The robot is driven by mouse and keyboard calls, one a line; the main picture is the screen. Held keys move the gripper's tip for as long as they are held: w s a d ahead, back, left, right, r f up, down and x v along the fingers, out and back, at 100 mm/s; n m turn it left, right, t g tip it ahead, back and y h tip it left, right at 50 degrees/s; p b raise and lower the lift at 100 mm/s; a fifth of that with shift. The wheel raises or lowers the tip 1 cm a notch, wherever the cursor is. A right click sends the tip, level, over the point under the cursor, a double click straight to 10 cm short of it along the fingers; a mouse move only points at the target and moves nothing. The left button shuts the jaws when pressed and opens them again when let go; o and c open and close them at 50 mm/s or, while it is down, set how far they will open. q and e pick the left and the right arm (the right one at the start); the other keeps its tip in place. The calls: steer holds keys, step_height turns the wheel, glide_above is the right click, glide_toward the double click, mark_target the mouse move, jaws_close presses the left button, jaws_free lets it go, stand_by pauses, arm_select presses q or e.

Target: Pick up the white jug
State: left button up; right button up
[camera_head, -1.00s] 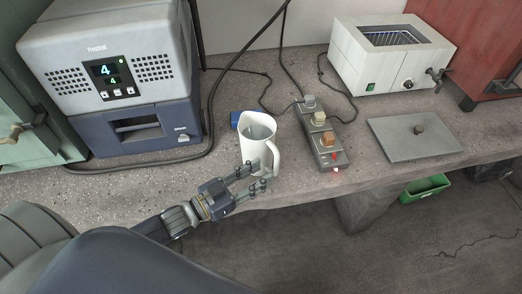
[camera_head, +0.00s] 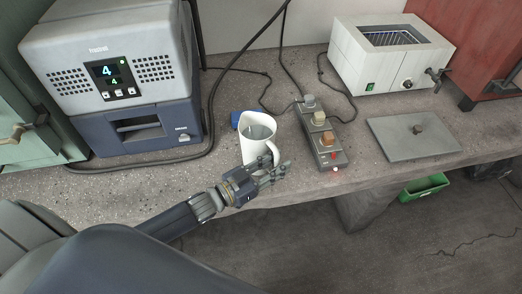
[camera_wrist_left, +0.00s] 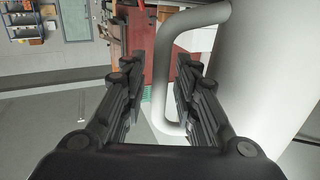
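The white jug (camera_head: 256,143) stands upright on the concrete bench near its front edge, with its open top showing. My left gripper (camera_head: 277,172) is at the jug's lower front right, by the handle side, and partly covers it. In the left wrist view the jug's white body (camera_wrist_left: 261,65) fills the right side, and its handle (camera_wrist_left: 161,75) shows between the two spread fingers of my left gripper (camera_wrist_left: 157,80). The fingers are open, and I cannot tell whether either touches the handle. My right gripper is not in view.
A blue object (camera_head: 236,119) lies just behind the jug. A grey control strip with blocks (camera_head: 326,145) is close on the right. A flat grey plate (camera_head: 414,140) and white bath (camera_head: 391,60) are farther right. A grey-blue machine (camera_head: 118,80) stands left. Cables cross behind.

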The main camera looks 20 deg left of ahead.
arm_select(q)
jaws_close()
steer(key=shift+w+r, duration=0.1)
steer(key=shift+r, duration=0.1)
steer(key=shift+r, duration=0.1)
